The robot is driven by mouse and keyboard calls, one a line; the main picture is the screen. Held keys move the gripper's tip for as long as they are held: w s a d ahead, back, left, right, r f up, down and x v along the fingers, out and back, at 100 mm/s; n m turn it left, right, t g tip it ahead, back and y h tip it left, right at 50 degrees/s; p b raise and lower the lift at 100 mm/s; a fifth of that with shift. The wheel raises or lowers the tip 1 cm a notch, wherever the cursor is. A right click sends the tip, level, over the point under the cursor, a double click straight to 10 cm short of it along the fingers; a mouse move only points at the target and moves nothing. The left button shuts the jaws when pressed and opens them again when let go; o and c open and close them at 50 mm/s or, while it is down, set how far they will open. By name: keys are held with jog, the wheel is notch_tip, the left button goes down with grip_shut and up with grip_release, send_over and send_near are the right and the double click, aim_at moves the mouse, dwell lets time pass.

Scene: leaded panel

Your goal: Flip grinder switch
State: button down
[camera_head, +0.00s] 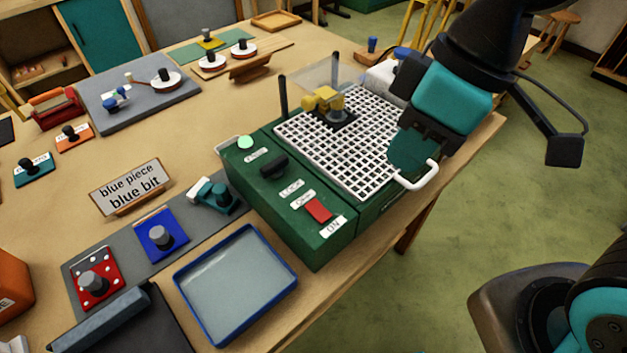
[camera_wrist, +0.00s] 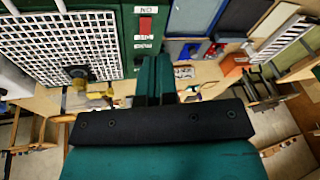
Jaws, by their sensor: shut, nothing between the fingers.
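The grinder (camera_head: 290,225) is a green box with a white grid top (camera_head: 345,150) and stands at the table's front edge. Its red switch (camera_head: 319,209) sits on the front panel between the OFF and ON labels. I cannot tell which side is pressed. The switch also shows at the top of the wrist view (camera_wrist: 146,25). My gripper (camera_head: 410,152) is shut and empty, over the right part of the grid near a white handle (camera_head: 418,178). It is apart from the switch. Its teal fingers (camera_wrist: 152,75) show in the wrist view.
A yellow-and-black grinding head (camera_head: 328,102) stands on the grid between dark posts. A pale green button (camera_head: 245,142) and black knob (camera_head: 273,165) share the panel. A blue-rimmed tray (camera_head: 236,285) lies left of the grinder. A sign (camera_head: 127,187) reads "blue piece blue bit".

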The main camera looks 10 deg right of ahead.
aim_at(313, 205)
jog(key=w+a+f+n+h, duration=0.1)
jog(key=w+a+f+n, duration=0.1)
jog(key=n, duration=0.5)
jog(key=w+a+f+n+t+h, duration=0.1)
jog(key=w+a+n, duration=0.3)
jog(key=n, duration=0.3)
jog(key=shift+w+a+f+h+b, duration=0.2)
jog(key=shift+a+f+h+b, duration=0.15)
jog(key=shift+a, duration=0.5)
jog(key=shift+f, duration=0.15)
jog(key=f, duration=0.4)
jog(key=w+f+p, duration=0.1)
jog(key=f, duration=0.4)
jog(key=a+f+p, duration=0.1)
jog(key=f, duration=0.3)
jog(key=shift+w+f, duration=0.2)
jog(key=shift+f, duration=0.15)
